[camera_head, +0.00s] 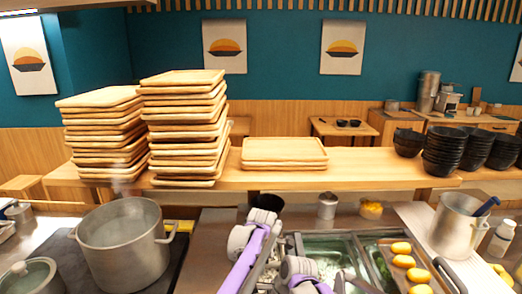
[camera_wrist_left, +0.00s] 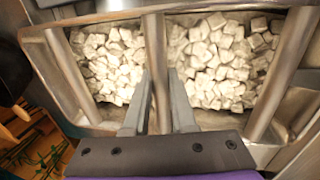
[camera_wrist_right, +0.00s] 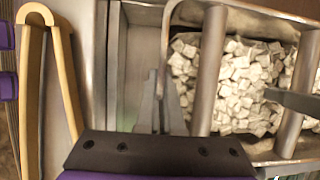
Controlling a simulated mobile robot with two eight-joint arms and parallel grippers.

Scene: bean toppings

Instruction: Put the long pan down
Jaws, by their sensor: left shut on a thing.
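The long pan (camera_wrist_left: 68,75) is a metal container filled with white cubes and crossed by metal bars. My left gripper (camera_wrist_left: 158,105) is shut on the middle bar (camera_wrist_left: 155,45) of this pan, seen from above in the left wrist view. In the right wrist view the pan (camera_wrist_right: 168,35) shows on the right, with its cubes and bars. My right gripper (camera_wrist_right: 163,105) is at the pan's left edge, its fingers close together; whether they grip the rim is unclear. In the head view my arms hide much of the pan.
Metal food bins (camera_head: 325,240) and a bin with yellow items (camera_head: 402,248) lie around my arms. A large pot (camera_head: 123,245) stands left, another pot (camera_head: 455,225) right. Stacked wooden trays (camera_head: 185,120) and black bowls (camera_head: 445,150) stand on the shelf behind.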

